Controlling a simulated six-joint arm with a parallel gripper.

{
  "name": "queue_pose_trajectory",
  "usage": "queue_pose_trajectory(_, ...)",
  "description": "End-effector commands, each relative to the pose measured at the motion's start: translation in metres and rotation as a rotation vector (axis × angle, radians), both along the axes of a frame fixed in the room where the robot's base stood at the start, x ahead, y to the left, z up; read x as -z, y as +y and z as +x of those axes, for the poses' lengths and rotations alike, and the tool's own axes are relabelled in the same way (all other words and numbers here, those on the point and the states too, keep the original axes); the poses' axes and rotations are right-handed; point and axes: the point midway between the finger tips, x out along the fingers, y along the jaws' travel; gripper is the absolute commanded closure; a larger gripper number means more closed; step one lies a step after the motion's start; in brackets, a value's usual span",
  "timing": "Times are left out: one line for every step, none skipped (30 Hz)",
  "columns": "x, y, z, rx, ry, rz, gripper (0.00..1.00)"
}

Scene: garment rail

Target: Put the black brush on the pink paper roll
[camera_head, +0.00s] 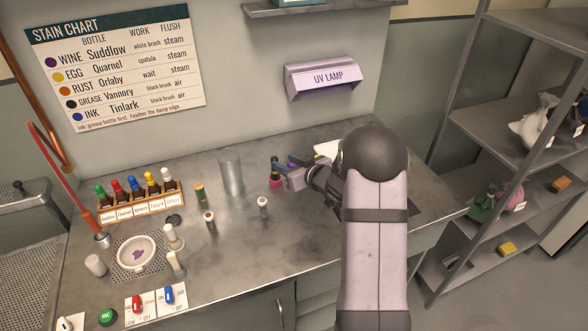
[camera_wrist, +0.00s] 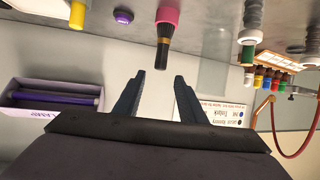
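The pink paper roll (camera_head: 275,183) stands on the bench at the back, just left of my gripper (camera_head: 284,172). The black brush (camera_head: 275,164) looks upright on top of the roll. The wrist view is upside down; there the pink roll (camera_wrist: 168,17) shows at the top, with the brush (camera_wrist: 163,52), dark with a gold band, standing out from it. My gripper (camera_wrist: 157,78) is open in that view, its two dark fingers apart. The brush's free end is near the gap between the fingertips, and no finger visibly touches it.
A clear cylinder (camera_head: 231,172) stands left of the roll. A rack of coloured-cap bottles (camera_head: 140,203) is farther left. Small capped containers (camera_head: 210,222) stand nearer the front. The UV lamp (camera_head: 322,80) hangs on the wall behind. The middle front bench is clear.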

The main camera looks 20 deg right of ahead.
Motion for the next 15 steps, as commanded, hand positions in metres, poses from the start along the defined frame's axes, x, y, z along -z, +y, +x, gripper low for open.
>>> queue_pose_trajectory(-0.003,-0.003,-0.008,0.003,-0.001,0.0,0.63)
queue_pose_trajectory(-0.004,-0.003,-0.012,0.002,-0.002,0.001,0.63)
queue_pose_trajectory(-0.006,-0.004,-0.017,0.001,-0.002,0.0,0.63)
queue_pose_trajectory(-0.008,-0.005,-0.02,0.001,-0.002,0.0,0.63)
queue_pose_trajectory(-0.01,-0.006,-0.023,0.002,-0.002,0.0,0.63)
queue_pose_trajectory(-0.011,-0.007,-0.027,0.002,-0.002,0.0,0.63)
queue_pose_trajectory(-0.013,-0.008,-0.029,0.002,-0.001,-0.001,0.63)
queue_pose_trajectory(-0.013,-0.008,-0.031,0.001,-0.001,0.0,0.63)
queue_pose_trajectory(-0.014,-0.008,-0.034,0.0,0.0,-0.001,0.63)
queue_pose_trajectory(-0.015,-0.008,-0.035,0.0,0.0,-0.001,0.63)
queue_pose_trajectory(-0.015,-0.008,-0.037,0.0,0.0,0.0,0.63)
queue_pose_trajectory(-0.016,-0.009,-0.038,0.0,-0.001,0.0,0.63)
queue_pose_trajectory(-0.016,-0.009,-0.039,0.0,0.0,0.0,0.63)
queue_pose_trajectory(-0.017,-0.009,-0.039,0.0,0.0,0.0,0.63)
queue_pose_trajectory(-0.017,-0.009,-0.04,0.0,0.0,0.0,0.63)
